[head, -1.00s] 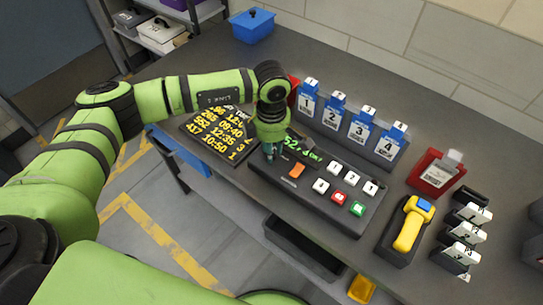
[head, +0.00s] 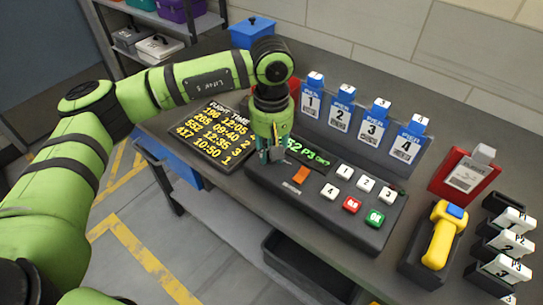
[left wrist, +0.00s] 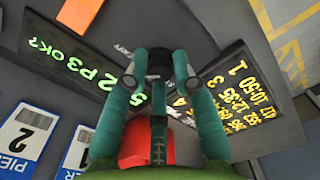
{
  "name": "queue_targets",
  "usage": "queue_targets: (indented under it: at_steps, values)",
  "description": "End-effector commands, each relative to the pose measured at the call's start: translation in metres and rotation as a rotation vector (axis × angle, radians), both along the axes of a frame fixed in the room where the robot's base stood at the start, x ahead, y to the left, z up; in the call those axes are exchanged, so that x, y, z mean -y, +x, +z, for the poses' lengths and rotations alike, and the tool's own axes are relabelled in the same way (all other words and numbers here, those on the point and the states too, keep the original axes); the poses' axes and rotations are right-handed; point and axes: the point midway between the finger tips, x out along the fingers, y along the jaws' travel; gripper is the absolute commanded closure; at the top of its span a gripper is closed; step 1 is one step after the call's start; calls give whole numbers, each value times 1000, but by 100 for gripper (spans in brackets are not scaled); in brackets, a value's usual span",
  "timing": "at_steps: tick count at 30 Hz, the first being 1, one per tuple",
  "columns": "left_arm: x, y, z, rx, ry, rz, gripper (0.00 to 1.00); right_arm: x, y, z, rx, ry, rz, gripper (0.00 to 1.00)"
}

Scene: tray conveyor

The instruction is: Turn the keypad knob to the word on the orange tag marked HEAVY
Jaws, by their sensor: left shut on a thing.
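The dark keypad (head: 330,213) lies on the bench with white, red and green keys and a green-lit display (head: 306,151). The display also shows in the left wrist view (left wrist: 80,66), reading partly "2 P3 OK?". An orange tag (head: 300,175) sits on the keypad; its writing is too small to read. It also shows cut off in the left wrist view (left wrist: 80,14). My left gripper (head: 272,158) points down at the keypad's left end. In the left wrist view its fingers (left wrist: 160,78) are shut on a dark knob (left wrist: 159,62), mostly hidden. My right gripper is out of view.
A flight-time board (head: 212,133) lies left of the keypad. Numbered pier tags stand in a grey rack (head: 350,118) behind it. A yellow scanner (head: 440,238), a red holder (head: 466,178) and labelled blocks (head: 505,245) are at the right. A dark bin (head: 300,265) is below the bench edge.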

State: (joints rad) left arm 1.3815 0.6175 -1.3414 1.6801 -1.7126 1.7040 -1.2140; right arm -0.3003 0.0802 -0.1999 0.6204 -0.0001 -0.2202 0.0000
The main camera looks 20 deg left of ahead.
Motion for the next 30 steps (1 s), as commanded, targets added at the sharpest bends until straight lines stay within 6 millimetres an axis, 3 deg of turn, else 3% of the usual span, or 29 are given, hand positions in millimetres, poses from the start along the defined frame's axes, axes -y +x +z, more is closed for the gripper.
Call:
queue_targets:
  at_steps: [6, 21, 22, 24, 30]
  values:
    - [0, -1, -2, -4, 2, -62, 100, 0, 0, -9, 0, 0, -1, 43]
    - [0, -1, -1, -4, 2, -81, 100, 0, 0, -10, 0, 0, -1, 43]
    - [0, -1, -1, -4, 2, -81, 69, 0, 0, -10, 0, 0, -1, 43]
    - [0, -1, -1, -3, 1, -80, 49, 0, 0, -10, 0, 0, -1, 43]
    - [0, 0, 0, -2, 1, -79, 49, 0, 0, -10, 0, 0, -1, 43]
